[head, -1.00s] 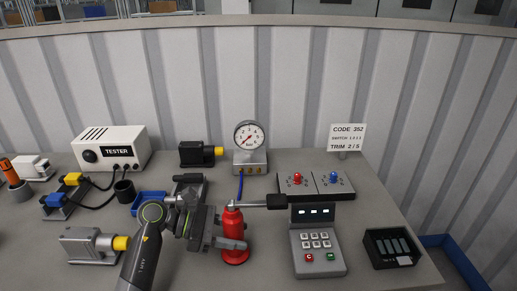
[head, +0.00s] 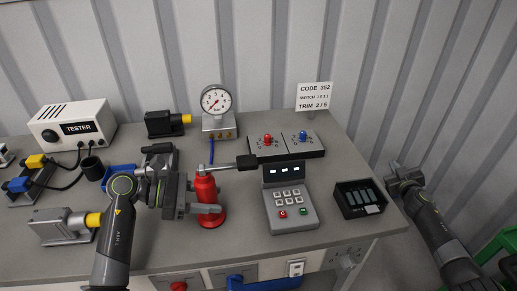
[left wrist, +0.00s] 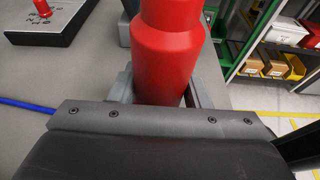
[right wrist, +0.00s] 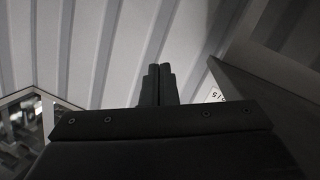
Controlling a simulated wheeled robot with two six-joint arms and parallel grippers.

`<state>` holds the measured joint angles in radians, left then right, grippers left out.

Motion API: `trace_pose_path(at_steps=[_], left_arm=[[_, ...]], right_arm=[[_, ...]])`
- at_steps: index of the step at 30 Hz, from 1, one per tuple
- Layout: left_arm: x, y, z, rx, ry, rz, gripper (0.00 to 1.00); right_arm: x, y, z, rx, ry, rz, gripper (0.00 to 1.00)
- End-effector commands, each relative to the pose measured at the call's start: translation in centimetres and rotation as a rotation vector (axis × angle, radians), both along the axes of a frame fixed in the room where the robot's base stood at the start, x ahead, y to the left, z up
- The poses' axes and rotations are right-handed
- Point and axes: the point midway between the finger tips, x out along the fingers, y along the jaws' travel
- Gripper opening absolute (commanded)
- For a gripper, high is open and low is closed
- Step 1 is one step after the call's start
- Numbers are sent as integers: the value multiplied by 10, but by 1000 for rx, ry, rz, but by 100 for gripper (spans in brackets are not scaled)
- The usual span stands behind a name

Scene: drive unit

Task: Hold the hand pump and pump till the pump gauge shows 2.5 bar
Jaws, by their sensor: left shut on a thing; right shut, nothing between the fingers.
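The red hand pump (head: 208,205) stands upright on the bench in the head view. Its lever, with a black grip (head: 246,161), sticks out to the right, roughly level. My left gripper (head: 205,208) is shut on the pump's body. The left wrist view shows the red body (left wrist: 168,50) between its fingers. The round pump gauge (head: 216,100) stands behind on a grey block; its red needle points to the lower left, near the low end of the scale. My right gripper (head: 393,170) is shut and empty, off the bench's right edge, away from the lever.
A keypad unit (head: 290,208) stands close to the right of the pump, below the lever grip. A switch panel (head: 286,144) with red and blue knobs lies behind it. A black tray (head: 360,198) sits at the right edge. A blue hose (head: 211,150) leads toward the gauge.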

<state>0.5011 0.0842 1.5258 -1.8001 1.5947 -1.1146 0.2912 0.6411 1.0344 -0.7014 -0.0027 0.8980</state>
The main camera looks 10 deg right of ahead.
Motion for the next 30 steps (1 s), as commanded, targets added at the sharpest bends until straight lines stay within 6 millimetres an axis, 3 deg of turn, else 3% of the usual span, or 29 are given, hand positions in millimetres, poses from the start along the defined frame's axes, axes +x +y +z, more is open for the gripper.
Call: trace_pose_path(at_steps=[1, 3, 7, 12, 17, 21, 24, 30], left_arm=[[0, 0, -1, 1, 1, 0, 18], [0, 0, -1, 1, 1, 0, 18], [0, 0, -1, 1, 1, 0, 18], [0, 0, -1, 1, 1, 0, 18], [0, 0, -1, 1, 1, 0, 18], [0, 0, -1, 1, 1, 0, 18], [0, 0, -1, 1, 1, 0, 18], [0, 0, -1, 1, 1, 0, 18]], right_arm=[[22, 19, 42, -3, -81, 80, 0], [42, 54, 88, 9, -173, 216, 0], [57, 125, 146, 37, -281, 468, 0], [50, 212, 208, 57, -352, 796, 0], [24, 280, 251, 95, -336, 1093, 0], [-9, 326, 275, 166, -236, 1329, 0], [-35, 350, 286, 223, -118, 1471, 0], [-79, 377, 295, 292, 150, 1642, 0]])
